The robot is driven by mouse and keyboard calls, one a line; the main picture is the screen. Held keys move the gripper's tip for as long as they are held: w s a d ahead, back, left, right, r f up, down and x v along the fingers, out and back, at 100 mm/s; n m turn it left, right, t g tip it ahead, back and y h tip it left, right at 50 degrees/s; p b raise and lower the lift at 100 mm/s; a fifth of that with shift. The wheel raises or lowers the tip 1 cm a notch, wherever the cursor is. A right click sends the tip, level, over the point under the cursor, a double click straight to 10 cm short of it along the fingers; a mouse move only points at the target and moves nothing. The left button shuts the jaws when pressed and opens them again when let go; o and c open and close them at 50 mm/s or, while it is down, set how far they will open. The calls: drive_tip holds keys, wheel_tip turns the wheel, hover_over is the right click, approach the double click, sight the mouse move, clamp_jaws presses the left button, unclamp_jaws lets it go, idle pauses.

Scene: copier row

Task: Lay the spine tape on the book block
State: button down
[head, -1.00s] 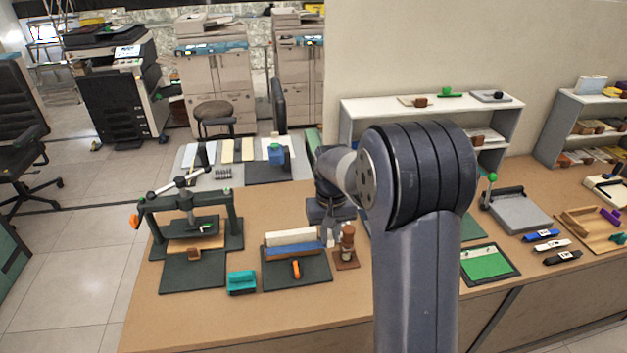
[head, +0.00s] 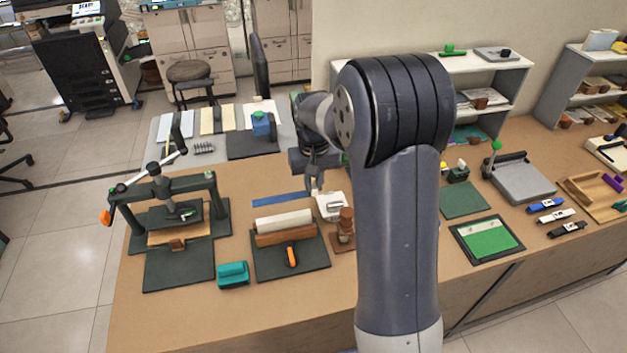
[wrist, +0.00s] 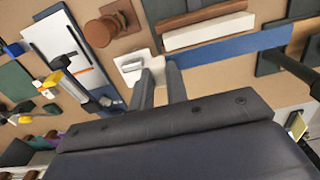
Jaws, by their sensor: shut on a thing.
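The spine tape (head: 283,198) is a long flat blue strip. In the head view it shows behind the book block and to the left of my gripper (head: 315,187). My gripper is shut on a pale tab at the tape's near end; the tape also stretches right from the fingertips (wrist: 159,72) in the wrist view (wrist: 235,50). The book block (head: 284,221) is a white bar in a brown wooden holder (head: 285,236) on a dark mat (head: 268,268). It also shows just beyond the tape in the wrist view (wrist: 207,31). Tape and block look apart; the tape's height is unclear.
A white dispenser-like item (head: 331,206) and a brown knobbed stamp (head: 345,225) stand right of the block. An orange-handled tool (head: 291,255) lies in front, with a teal block (head: 233,275) to its left. A lever press (head: 175,215) stands further left.

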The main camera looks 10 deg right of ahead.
wheel_tip(320, 180, down, 7)
drive_tip(key=b, duration=0.4)
drive_tip(key=shift+r, duration=0.15)
drive_tip(key=shift+f, duration=0.25)
idle(0.7)
drive_tip(key=c, duration=1.7)
unclamp_jaws()
drive_tip(key=shift+r, duration=0.1)
drive_tip(key=shift+r+p, duration=1.65)
drive_tip(key=shift+r, duration=0.85)
drive_tip(key=shift+o, duration=0.4)
